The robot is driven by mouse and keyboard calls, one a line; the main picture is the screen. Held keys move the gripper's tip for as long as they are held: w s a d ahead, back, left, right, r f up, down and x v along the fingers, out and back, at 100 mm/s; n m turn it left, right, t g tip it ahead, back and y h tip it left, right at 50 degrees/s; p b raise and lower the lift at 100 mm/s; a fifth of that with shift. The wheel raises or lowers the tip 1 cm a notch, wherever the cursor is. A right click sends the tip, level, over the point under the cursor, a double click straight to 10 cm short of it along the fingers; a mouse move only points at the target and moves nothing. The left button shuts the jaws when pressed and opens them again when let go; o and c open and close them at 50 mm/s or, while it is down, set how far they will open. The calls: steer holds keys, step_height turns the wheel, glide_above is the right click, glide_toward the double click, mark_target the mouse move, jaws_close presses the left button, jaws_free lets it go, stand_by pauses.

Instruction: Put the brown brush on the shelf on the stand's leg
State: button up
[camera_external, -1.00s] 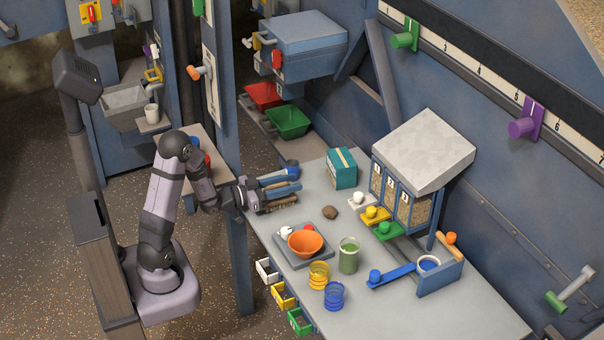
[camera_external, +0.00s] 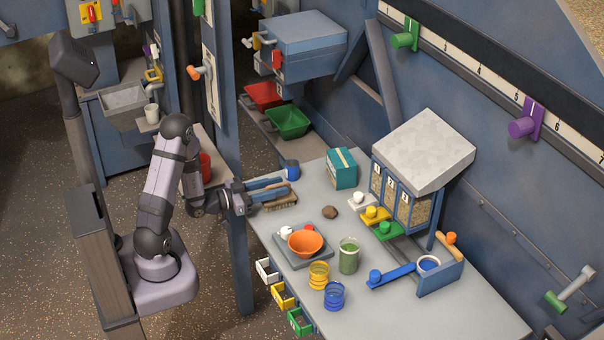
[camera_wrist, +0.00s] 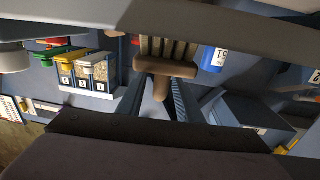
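The brown brush (camera_external: 280,201) lies on the grey worktable, near its left back edge. In the wrist view the brush (camera_wrist: 165,68) shows its brown handle pointing toward me, with pale bristles beyond. My gripper (camera_external: 274,190) is over the table's left edge at the brush, its fingers apart. In the wrist view the gripper (camera_wrist: 160,90) has one finger on either side of the handle; I cannot tell whether they touch it. The shelf (camera_external: 194,181) on the stand's blue leg (camera_external: 238,230) is left of the table, partly hidden by my arm.
A red object (camera_external: 205,167) stands on the shelf. A blue tin (camera_external: 292,170) is just behind the brush. The teal box (camera_external: 341,168), brown stone (camera_external: 330,212) and orange bowl (camera_external: 305,243) are farther right on the table.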

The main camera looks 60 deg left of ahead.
mark_target(274, 185)
steer(key=shift+s+r+p, duration=0.2)
steer(key=shift+p, duration=0.1)
steer(key=shift+r, duration=0.15)
steer(key=shift+r+p, duration=2.35)
steer(key=shift+r, duration=0.85)
steer(key=shift+o, duration=0.4)
steer(key=shift+f, duration=0.1)
